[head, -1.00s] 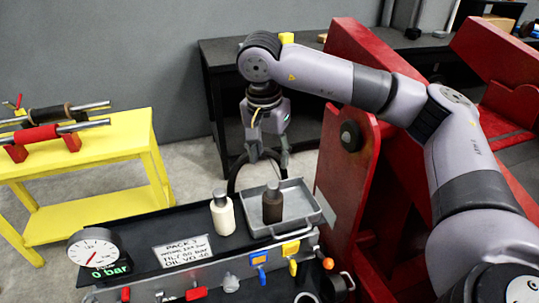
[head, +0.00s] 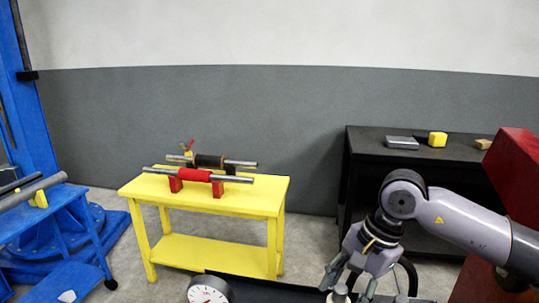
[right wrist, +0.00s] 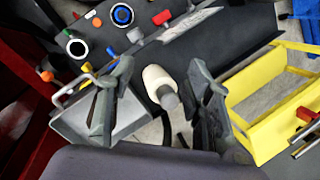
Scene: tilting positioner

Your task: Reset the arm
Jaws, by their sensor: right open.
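My right arm comes in from the right in the head view. Its right gripper (head: 349,287) hangs low near the bottom edge, fingers pointing down and apart. The grey cap of the cream bottle (head: 340,293) shows between the fingers at the frame's edge. In the right wrist view the open right gripper (right wrist: 160,68) has the cream bottle (right wrist: 157,80) between its spread fingers, with visible gaps on both sides. The grey tray (right wrist: 133,118) lies beside it, partly behind the left-hand finger. The dark bottle is not seen. My left gripper is not in view.
The pressure gauge (head: 209,291) and black bench top (head: 268,292) are at the bottom. A black table (head: 365,150) stands behind my arm, blue equipment (head: 62,225) at left, red structure (head: 515,170) at right.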

